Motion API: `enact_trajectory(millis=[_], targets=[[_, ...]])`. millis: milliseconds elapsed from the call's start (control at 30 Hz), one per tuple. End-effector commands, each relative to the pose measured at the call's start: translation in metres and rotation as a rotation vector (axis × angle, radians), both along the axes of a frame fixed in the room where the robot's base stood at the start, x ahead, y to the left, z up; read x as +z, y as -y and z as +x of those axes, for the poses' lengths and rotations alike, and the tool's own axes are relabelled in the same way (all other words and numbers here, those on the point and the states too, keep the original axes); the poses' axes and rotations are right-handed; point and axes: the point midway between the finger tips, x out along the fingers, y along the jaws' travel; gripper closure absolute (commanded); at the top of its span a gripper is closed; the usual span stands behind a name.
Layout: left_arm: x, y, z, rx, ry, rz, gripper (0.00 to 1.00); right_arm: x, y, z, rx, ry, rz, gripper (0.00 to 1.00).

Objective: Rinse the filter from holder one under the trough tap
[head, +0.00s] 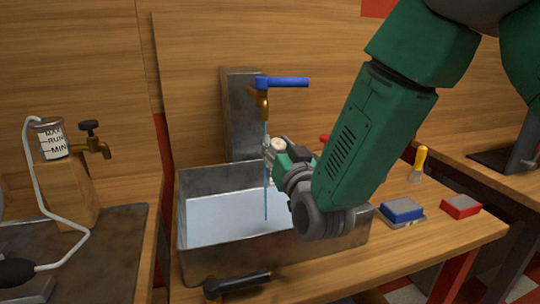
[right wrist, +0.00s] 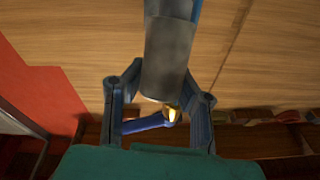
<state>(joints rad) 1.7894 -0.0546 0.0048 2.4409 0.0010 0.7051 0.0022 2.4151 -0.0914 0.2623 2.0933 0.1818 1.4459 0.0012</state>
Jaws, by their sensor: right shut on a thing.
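My right gripper (head: 274,151) is over the metal trough (head: 285,250), its arm coming in from the upper right. It is shut on a grey cylinder, which I take to be the filter (right wrist: 167,55); the cylinder stands between the two fingertips in the right wrist view. In the head view only a small pale end shows, and the fingers hide the rest. The trough tap (head: 262,103) is brass with a blue lever (head: 284,83). A thin blue water stream (head: 266,200) falls from it, close beside the gripper. I cannot tell whether it touches the filter. My left gripper is out of view.
A blue block (head: 402,209) and a red block (head: 460,205) lie right of the trough, with a yellow-handled tool (head: 419,160) behind. A dark handle (head: 236,284) lies at the front. A grey pillar (head: 240,125) rises behind the trough.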

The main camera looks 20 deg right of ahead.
Motion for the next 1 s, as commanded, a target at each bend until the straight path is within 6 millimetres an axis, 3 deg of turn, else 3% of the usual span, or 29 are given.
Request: enact_trajectory(millis=[467, 1000], targets=[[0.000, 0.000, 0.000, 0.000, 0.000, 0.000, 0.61, 0.000, -0.010, -0.004, 0.000, 0.001, -0.001, 1.00], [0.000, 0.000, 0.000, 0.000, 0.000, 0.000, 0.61, 0.000, 0.002, 0.001, 0.000, 0.000, 0.000, 1.00]])
